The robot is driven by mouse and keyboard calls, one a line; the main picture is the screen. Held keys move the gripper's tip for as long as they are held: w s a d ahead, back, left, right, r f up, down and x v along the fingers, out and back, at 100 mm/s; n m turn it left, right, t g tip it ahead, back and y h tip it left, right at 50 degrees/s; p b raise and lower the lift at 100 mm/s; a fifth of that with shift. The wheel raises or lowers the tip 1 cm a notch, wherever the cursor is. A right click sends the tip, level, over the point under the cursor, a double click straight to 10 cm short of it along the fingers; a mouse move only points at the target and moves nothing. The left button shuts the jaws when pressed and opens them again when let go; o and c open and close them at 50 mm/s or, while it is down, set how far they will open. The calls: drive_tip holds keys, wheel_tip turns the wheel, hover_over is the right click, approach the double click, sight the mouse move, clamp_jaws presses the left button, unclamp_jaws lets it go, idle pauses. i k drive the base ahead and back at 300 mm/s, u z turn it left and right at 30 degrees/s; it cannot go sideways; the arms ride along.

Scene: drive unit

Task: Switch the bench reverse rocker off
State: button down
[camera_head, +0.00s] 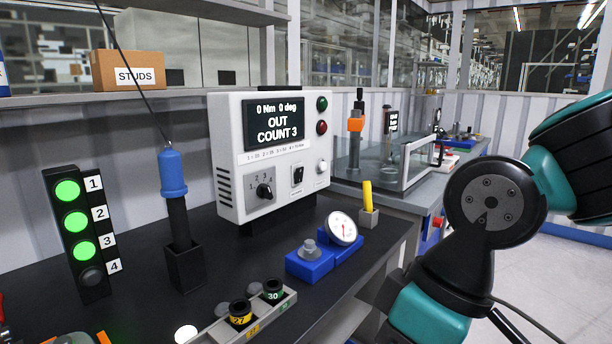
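The bench controller (228,170) is a white box standing at the back of the dark bench. A small black rocker switch (298,175) sits on its front, right of a rotary knob (264,191). The rocker is too small for me to tell which side is pressed. The controller's screen (274,122) reads "0 Nm 0 deg", "OUT", "COUNT 3". My arm (470,240), teal and black, is at the right, well apart from the controller. My gripper is not in view.
A blue-handled tool (173,172) stands in a black holder, left of the controller. A light tower (78,225) shows lamps 1 to 3 green and 4 dark.

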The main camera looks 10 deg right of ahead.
sight(298, 173)
drive_tip(key=z, duration=0.35)
drive_tip(key=i, duration=1.1)
drive_tip(key=u, duration=0.4)
